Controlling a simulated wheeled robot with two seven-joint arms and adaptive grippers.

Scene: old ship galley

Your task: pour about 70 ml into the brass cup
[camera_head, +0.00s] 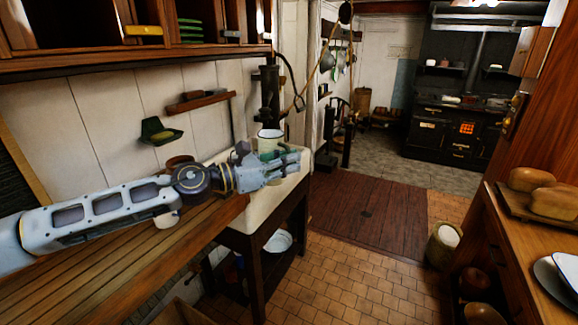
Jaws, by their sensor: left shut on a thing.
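My left arm reaches in from the left over the wooden counter, and my left gripper (284,166) is at the white sink. I cannot clearly identify the brass cup. A brownish round vessel (180,160) shows behind my arm, mostly hidden, and I cannot tell what it is. My right gripper is not in view.
A wooden counter (120,262) runs beside the white sink (262,208). A small white cup (166,219) is partly hidden under my arm. A dark hand pump (270,92) stands behind the sink. Bread loaves (553,203) lie on the right counter. The tiled floor between is open.

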